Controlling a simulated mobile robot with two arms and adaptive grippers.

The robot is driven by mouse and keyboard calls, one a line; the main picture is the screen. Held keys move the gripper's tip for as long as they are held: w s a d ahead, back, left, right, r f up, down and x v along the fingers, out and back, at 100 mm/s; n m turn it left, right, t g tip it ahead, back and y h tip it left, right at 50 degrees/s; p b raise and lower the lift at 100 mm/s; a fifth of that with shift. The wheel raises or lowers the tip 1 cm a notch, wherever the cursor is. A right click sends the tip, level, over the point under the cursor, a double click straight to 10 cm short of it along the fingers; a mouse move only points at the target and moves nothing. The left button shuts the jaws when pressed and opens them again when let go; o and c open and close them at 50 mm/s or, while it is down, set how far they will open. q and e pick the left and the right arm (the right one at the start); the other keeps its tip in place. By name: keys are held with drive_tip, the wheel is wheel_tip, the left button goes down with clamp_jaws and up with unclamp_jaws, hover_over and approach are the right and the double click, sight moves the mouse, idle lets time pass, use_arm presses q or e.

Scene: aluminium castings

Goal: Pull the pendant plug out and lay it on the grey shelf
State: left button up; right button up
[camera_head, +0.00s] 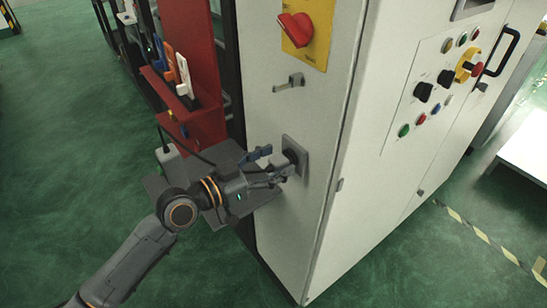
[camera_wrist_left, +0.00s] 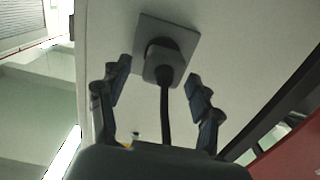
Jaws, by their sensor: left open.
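The dark pendant plug (camera_head: 291,156) sits in a square grey socket plate (camera_head: 303,145) on the narrow side of the pale cabinet. In the left wrist view the plug (camera_wrist_left: 163,66) shows as a grey block in the socket plate (camera_wrist_left: 145,30), with its black cable (camera_wrist_left: 165,105) hanging toward me. My left gripper (camera_head: 274,163) is open in front of the plug. In the wrist view its fingertips (camera_wrist_left: 157,80) are on either side of plug and cable, with gaps visible. The grey shelf (camera_head: 226,152) lies below and behind my gripper, partly hidden by it. My right gripper is not in view.
A red rotary switch (camera_head: 296,29) on a yellow plate and a small metal bracket (camera_head: 289,83) are above the socket. A red rack (camera_head: 193,60) with coloured handles stands left of the cabinet. Green floor (camera_head: 60,120) is open at the left.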

sight(272, 163)
use_arm(q)
drive_tip(key=shift+d, duration=0.1)
clamp_jaws()
idle(0.5)
idle(0.3)
drive_tip(key=shift+b+v, duration=0.75)
drive_tip(key=shift+v, duration=1.35)
drive_tip(key=shift+f, duration=0.1)
